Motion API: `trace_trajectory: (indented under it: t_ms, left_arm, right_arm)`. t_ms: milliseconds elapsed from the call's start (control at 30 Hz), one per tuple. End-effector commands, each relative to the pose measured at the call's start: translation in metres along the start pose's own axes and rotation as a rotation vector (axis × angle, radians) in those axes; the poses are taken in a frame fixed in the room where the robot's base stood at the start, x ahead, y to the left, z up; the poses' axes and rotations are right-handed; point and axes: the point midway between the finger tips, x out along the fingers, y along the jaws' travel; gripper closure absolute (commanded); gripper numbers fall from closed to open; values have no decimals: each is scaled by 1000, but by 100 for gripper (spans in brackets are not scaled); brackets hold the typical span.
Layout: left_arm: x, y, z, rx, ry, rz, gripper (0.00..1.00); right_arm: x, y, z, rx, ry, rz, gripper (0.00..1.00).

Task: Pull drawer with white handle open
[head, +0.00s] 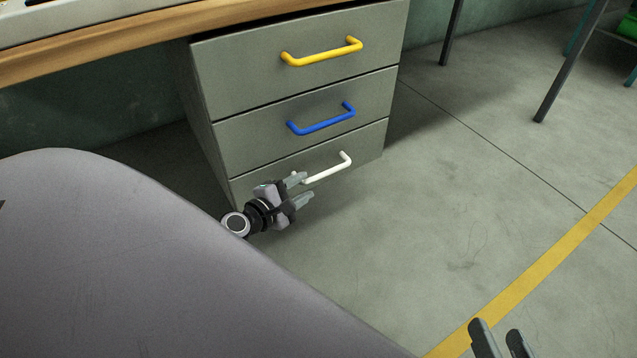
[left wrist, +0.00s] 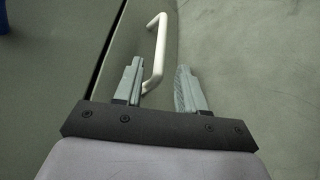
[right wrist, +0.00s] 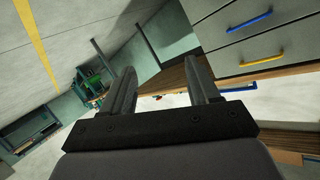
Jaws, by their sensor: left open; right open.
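The white handle (head: 328,169) is on the bottom drawer (head: 365,148) of a grey three-drawer cabinet, and all its drawers look closed. My left gripper (head: 304,188) is open at the near left end of the white handle. In the left wrist view the white handle (left wrist: 158,55) reaches down between the open fingers (left wrist: 160,88), close to the left finger. I cannot tell whether they touch. My right gripper (head: 501,338) is open and empty over the floor at the lower right. In the right wrist view its fingers (right wrist: 163,85) have nothing between them.
Above are a drawer with a blue handle (head: 322,120) and one with a yellow handle (head: 322,53), under a wooden tabletop (head: 120,45). The floor (head: 450,200) in front is clear, with a yellow line (head: 560,250). Dark table legs (head: 572,62) stand at the upper right.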

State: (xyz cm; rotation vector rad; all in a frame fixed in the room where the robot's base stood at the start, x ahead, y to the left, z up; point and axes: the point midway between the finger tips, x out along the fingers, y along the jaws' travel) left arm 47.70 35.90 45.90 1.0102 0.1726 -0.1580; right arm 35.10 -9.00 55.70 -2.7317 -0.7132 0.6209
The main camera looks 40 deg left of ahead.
Motion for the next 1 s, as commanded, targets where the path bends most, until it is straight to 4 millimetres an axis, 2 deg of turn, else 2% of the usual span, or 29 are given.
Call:
trace_trajectory:
  t_ms: [533,700,967,1000]
  left_arm:
    - [61,0,0,-2,-1,1,60]
    - [69,0,0,-1,0,0,60]
    - [70,0,1,0,-1,0,60]
    - [70,0,1,0,-1,0,66]
  right_arm:
    - [-4,7,2,-50,28,24,40]
    - [-5,8,1,-61,35,30,40]
    - [-5,8,1,-62,37,30,40]
    - [-5,8,1,-62,37,30,40]
